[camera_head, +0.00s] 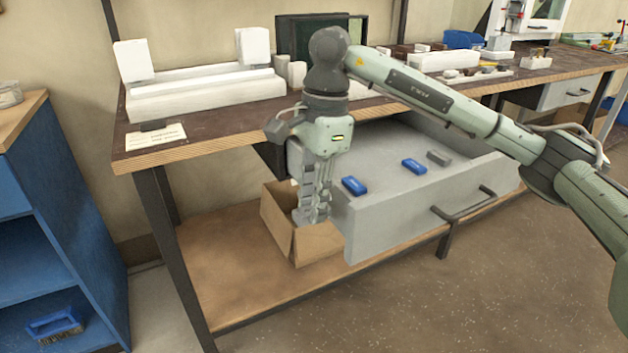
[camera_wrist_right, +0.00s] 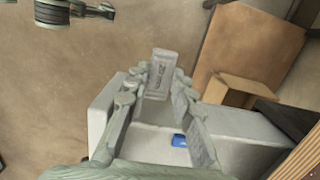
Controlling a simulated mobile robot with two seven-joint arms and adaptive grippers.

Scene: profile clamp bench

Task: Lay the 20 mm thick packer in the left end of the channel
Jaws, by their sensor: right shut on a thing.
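My right gripper (camera_head: 313,215) points down and is shut on a pale grey block, the packer (camera_wrist_right: 158,76). The wrist view shows it between the fingertips (camera_wrist_right: 155,88), with dark lettering too small to read surely. In the head view the fingers mostly hide the block. The gripper hangs in front of the bench, beside the open drawer and well below the bench top. The channel (camera_head: 205,97) is a long white piece on the bench at the left, with a white upright block at each end. I do not make out my left gripper.
The grey drawer (camera_head: 400,228) stands open, with two blue blocks (camera_head: 354,186) (camera_head: 413,166) and a dark grey block (camera_head: 438,158) inside. An open cardboard box (camera_head: 318,243) sits on the lower shelf. A paper label (camera_head: 156,136) lies before the channel. A blue shelf unit (camera_head: 55,240) stands left.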

